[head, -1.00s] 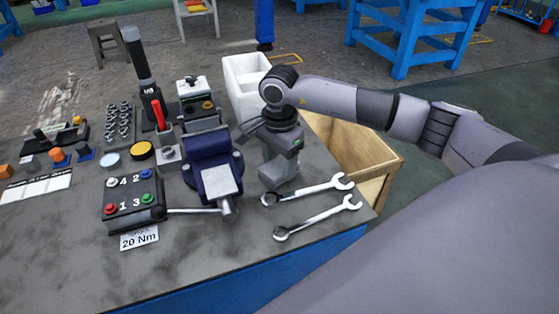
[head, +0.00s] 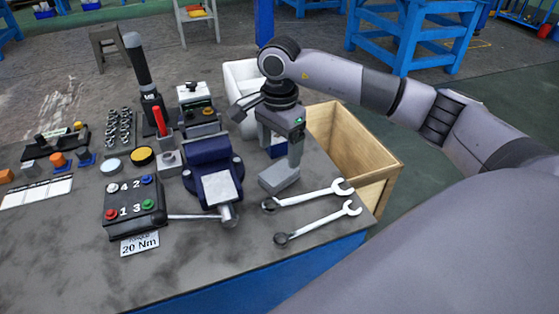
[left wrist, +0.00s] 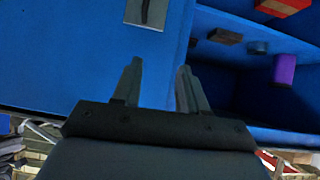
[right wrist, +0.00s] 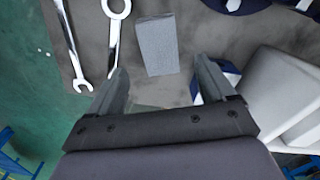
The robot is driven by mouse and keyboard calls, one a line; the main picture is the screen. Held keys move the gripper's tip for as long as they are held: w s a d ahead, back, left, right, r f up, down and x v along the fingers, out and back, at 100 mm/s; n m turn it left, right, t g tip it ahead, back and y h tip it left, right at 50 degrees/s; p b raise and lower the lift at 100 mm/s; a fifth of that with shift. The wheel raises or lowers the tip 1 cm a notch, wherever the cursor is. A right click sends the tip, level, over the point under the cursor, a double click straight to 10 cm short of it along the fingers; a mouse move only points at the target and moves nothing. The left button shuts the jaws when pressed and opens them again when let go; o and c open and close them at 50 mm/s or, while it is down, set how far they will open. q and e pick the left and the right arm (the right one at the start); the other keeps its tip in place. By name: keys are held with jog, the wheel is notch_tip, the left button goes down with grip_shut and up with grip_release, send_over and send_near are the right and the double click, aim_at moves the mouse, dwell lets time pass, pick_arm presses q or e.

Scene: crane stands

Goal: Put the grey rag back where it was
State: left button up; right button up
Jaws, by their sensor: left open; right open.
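The grey rag (head: 278,179) looks like a small flat grey block. It lies on the workbench (head: 235,265) between the vise (head: 213,175) and the wrenches. In the right wrist view the rag (right wrist: 158,45) lies just beyond my open fingertips, with nothing held between them. My right gripper (head: 284,155) is open and above the bench, just behind the rag in the head view. My left gripper (left wrist: 159,66) is out of the head view; in the left wrist view it is open and empty, facing a blue panel and an open blue compartment.
Two wrenches (head: 317,194) lie right of the rag, near the bench edge. A white bin (head: 240,75) and an open wooden crate (head: 350,145) stand behind and to the right. A button box (head: 134,205) and several tools crowd the left side.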

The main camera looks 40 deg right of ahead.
aim_at(280, 172)
notch_tip(280, 172, up, 6)
jog(key=shift+f, duration=0.15)
dwell(0.5)
